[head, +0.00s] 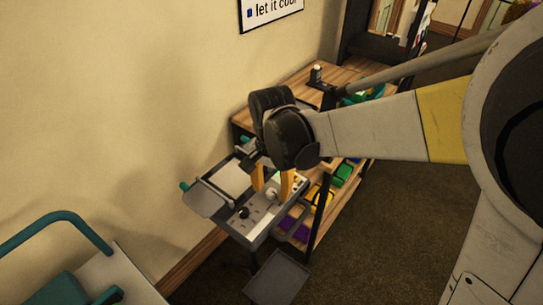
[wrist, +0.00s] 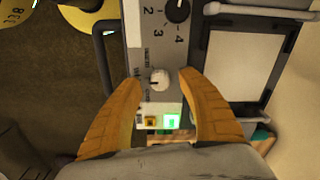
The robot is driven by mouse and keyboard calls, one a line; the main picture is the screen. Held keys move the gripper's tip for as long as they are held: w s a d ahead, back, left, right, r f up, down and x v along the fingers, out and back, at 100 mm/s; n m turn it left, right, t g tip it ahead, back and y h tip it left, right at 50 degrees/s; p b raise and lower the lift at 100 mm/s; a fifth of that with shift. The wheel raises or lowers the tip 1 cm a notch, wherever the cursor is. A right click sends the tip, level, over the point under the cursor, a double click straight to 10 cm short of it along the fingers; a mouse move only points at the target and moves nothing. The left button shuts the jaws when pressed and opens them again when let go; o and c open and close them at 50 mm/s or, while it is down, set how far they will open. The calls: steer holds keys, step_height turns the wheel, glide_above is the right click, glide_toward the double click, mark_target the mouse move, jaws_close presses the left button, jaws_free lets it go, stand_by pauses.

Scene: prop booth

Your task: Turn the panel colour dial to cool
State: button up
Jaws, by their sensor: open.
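My gripper (wrist: 160,74) is open, its two orange fingers on either side of a small white dial (wrist: 159,79) on the grey control panel (wrist: 148,50). I cannot tell whether the fingertips touch the dial. Small lettering runs beside the dial, too small to read surely, and its pointer direction is unclear. In the head view my gripper (head: 272,186) points down over the panel (head: 263,222), with the white dial (head: 271,195) between the fingers.
A larger black knob (wrist: 178,9) with numbers sits farther along the panel. A wooden shelf (head: 300,85) with coloured bins stands behind. A teal-handled cart (head: 90,280) is at left.

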steer(key=shift+f, duration=0.45)
jaws_close()
steer(key=n, duration=0.5)
steer(key=shift+n+p, duration=0.3)
steer(key=shift+p, duration=0.05)
steer(key=n, duration=0.6)
stand_by(0.4)
